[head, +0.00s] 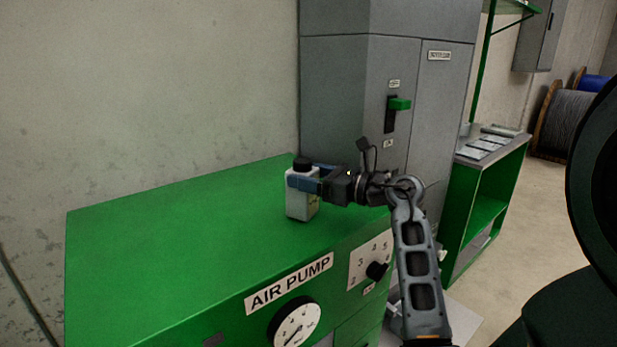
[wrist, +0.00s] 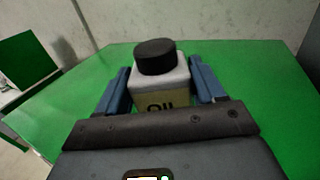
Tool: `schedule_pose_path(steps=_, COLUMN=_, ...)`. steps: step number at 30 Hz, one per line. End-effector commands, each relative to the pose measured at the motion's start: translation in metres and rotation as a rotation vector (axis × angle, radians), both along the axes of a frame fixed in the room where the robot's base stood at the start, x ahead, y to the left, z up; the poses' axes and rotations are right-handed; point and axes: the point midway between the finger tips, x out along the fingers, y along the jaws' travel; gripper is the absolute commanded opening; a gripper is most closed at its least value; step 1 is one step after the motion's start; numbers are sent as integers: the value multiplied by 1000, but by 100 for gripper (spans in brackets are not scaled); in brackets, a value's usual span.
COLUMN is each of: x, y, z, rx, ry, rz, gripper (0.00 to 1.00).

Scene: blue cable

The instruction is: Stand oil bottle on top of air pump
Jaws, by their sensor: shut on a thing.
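The oil bottle (head: 300,203) is white with a black cap and is upright at the air pump's top, near its right end. In the wrist view the oil bottle (wrist: 172,78) shows a yellowish label reading OIL. My gripper (head: 308,184) is shut on the bottle, with a blue finger on each side of it; the gripper also shows in the wrist view (wrist: 160,88). The air pump (head: 170,245) is a green cabinet with a flat top and a name plate. The bottle's base appears at the top surface, but I cannot tell whether it touches.
A grey cabinet (head: 335,90) with a green switch handle stands behind the pump's right end. A green shelf (head: 487,205) stands farther right. A gauge (head: 296,325) and a knob are on the pump's front. The pump's top is clear to the left.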

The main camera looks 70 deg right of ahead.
Motion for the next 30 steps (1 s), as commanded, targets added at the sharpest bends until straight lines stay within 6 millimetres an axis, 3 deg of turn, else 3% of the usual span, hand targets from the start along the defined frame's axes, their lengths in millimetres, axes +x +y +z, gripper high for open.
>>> schedule_pose_path(steps=11, x=0, y=0, z=-3, rx=-2, ry=-2, rz=1, gripper=23)
schedule_pose_path(steps=12, x=0, y=0, z=-4, rx=-2, ry=-1, rz=1, gripper=70)
schedule_pose_path(steps=20, x=0, y=0, z=-3, rx=-1, ry=-1, rz=1, gripper=94)
schedule_pose_path(steps=30, x=-4, y=0, z=0, rx=-1, ry=0, rz=0, gripper=94)
